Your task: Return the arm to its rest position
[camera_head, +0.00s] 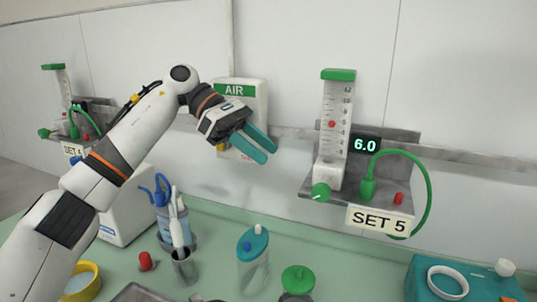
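My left arm (127,140) comes in from the left and reaches up and across in front of the wall. Its gripper (262,149) has two teal fingers pointing down to the right, with a narrow gap between them and nothing seen in it. It is in front of the AIR box and left of the flowmeter, apart from the flowmeter. My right arm and gripper do not show.
A flowmeter (333,125) with a 6.0 display (366,145) and a SET 5 label (379,220) is on the wall. The AIR box (252,105) is behind the gripper. A teal-lidded jar (253,272), a green-lidded jar (298,279) and a teal box (432,289) stand on the green counter (340,262).

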